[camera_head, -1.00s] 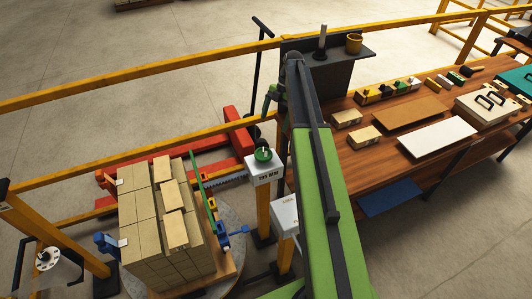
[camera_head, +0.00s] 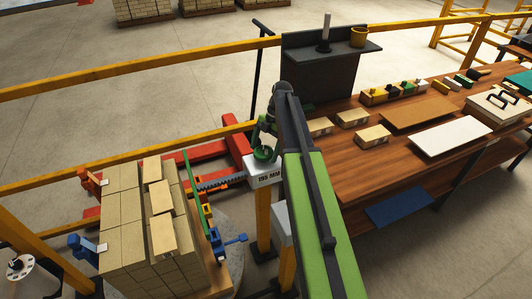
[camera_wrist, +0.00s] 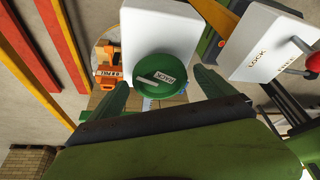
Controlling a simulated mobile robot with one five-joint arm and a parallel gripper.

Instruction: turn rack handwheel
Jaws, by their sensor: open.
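In the head view the handwheel (camera_head: 264,154) sits on top of the white box (camera_head: 266,171) marked "195 MM", on a yellow post. My gripper (camera_wrist: 163,82) is open, with one green finger on each side of the wheel. In the head view my gripper (camera_head: 264,140) is at the handwheel, partly hiding it. I cannot tell whether the fingers touch the rim. The toothed rack (camera_head: 220,182) runs left from the box towards the brick stack.
A stack of tan bricks (camera_head: 122,220) stands left of the post. A white lock box (camera_wrist: 274,44) with a red-knobbed lever is close on the right in the wrist view. A wooden workbench (camera_head: 360,180) with blocks and boards lies right. Yellow rails (camera_head: 150,74) run behind.

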